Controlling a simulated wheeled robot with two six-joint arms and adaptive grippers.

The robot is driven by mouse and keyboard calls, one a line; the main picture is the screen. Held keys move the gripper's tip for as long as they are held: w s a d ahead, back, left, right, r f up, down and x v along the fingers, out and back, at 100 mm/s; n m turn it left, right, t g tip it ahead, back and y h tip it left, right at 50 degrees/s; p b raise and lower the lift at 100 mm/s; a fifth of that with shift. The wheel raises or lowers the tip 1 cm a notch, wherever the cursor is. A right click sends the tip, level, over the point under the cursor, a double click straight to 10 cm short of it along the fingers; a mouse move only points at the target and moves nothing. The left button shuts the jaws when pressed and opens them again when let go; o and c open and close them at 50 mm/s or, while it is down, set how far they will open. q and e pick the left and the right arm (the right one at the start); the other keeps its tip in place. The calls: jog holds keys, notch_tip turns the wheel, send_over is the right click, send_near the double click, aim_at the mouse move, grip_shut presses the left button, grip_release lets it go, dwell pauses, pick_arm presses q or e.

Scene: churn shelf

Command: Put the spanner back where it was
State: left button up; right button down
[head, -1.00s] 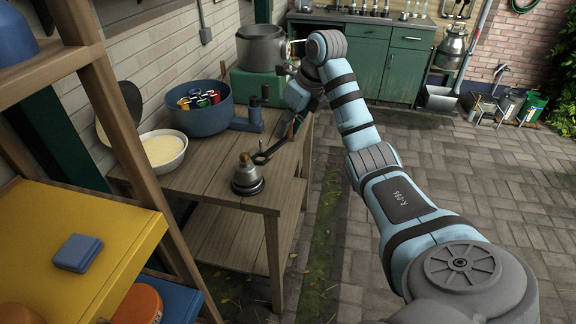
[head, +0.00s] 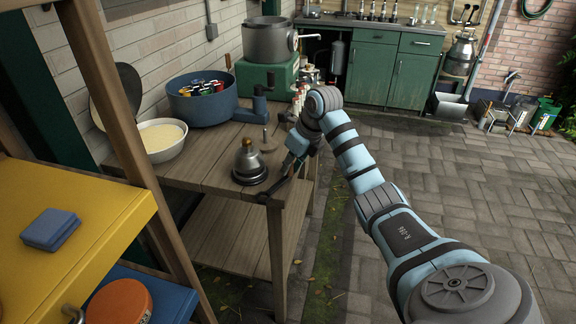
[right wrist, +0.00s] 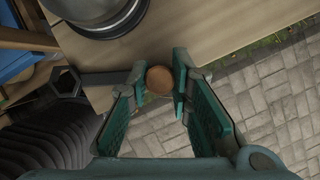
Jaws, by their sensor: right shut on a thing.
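The spanner (head: 274,188) is a dark bar low over the right front edge of the wooden table (head: 208,172), beside the metal bell-shaped weight. In the right wrist view its hexagonal ring end (right wrist: 67,83) points left, and its bar runs to the fingers. My right gripper (head: 292,166) is shut on the spanner; its fingers (right wrist: 159,84) also show in the right wrist view, with a round brown knob (right wrist: 160,79) between them. I cannot tell whether the spanner touches the table. My left gripper is out of view.
The bell-shaped weight (head: 249,164) stands close left of the spanner. Behind are a white bowl (head: 163,143), a blue pot (head: 201,106) of coloured pieces, and several small bottles (head: 300,97). A yellow shelf (head: 75,213) is at left. Paving at right is clear.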

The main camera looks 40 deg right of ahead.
jog(key=c, duration=1.5)
grip_release()
jog(key=shift+o, duration=0.2)
jog(key=p+v, duration=0.4)
jog(key=v, duration=0.8)
jog(key=shift+r, duration=0.25)
jog(key=shift+f, duration=0.1)
jog(key=shift+w, duration=0.1)
